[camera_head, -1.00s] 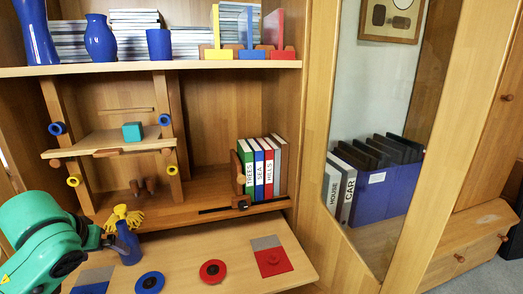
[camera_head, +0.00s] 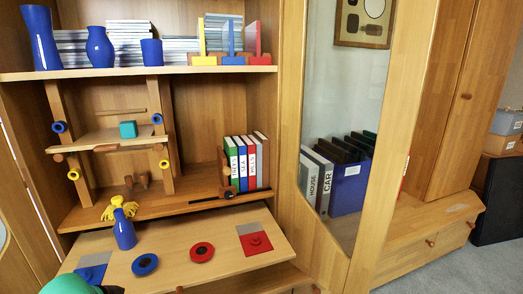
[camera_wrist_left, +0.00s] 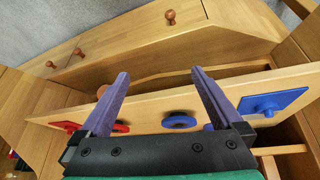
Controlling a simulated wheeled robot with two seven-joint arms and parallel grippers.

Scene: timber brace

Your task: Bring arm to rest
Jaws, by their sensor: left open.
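My left gripper (camera_wrist_left: 160,76) shows in the left wrist view with its two purple fingers spread apart and nothing between them. Beyond the fingers lies the pull-out board with a blue round piece (camera_wrist_left: 179,121) and a blue square plate (camera_wrist_left: 272,102). In the head view only a green part of my left arm (camera_head: 68,285) shows at the bottom left edge, in front of the board (camera_head: 205,237); its fingers cannot be made out there. My right gripper is in neither view.
A blue bottle (camera_head: 124,230) stands on the board beside a yellow tufted thing (camera_head: 117,207). A red round piece (camera_head: 202,252) and a red square plate (camera_head: 257,242) lie right of it. A timber frame (camera_head: 168,140) stands in the shelf bay, left of several books (camera_head: 248,162).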

